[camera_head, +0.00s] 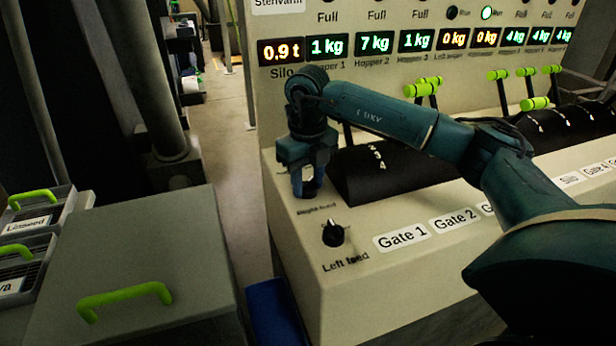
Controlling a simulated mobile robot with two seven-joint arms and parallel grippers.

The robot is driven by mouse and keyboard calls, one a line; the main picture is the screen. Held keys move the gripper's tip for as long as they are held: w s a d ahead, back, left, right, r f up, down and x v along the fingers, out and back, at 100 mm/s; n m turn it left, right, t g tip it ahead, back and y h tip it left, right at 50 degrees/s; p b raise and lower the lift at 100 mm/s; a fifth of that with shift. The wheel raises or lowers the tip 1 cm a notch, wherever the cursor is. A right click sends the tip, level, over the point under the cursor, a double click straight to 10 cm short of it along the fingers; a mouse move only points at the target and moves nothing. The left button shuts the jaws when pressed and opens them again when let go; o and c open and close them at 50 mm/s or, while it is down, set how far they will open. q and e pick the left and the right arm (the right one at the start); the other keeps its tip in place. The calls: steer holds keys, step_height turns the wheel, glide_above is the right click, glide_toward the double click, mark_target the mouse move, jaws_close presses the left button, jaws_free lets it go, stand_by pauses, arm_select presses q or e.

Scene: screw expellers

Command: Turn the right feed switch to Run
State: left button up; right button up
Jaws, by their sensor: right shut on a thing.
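My right gripper (308,188) points down at the left end of the sloping control panel (290,222), just above a small blurred label that seems to read "Right feed". It is shut on the right feed switch, which its fingers hide, so I cannot tell which way the switch points. The black left feed switch (333,234) is nearer to me, above its "Left feed" label, apart from the gripper. My left gripper is not in view.
Gate levers with lime green handles (422,87) rise from black slotted housings (388,172) right of the gripper. My right arm crosses over the panel. A grey box with a green handle (125,293) stands at left, beside labelled bins (38,213). Lit displays (327,47) line the upright panel.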

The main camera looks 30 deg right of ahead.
mark_target(308, 182)
steer(key=shift+m, duration=0.8)
steer(key=o, duration=1)
step_height(308, 182, up, 13)
steer(key=shift+r+p, duration=0.1)
steer(key=shift+p, duration=0.35)
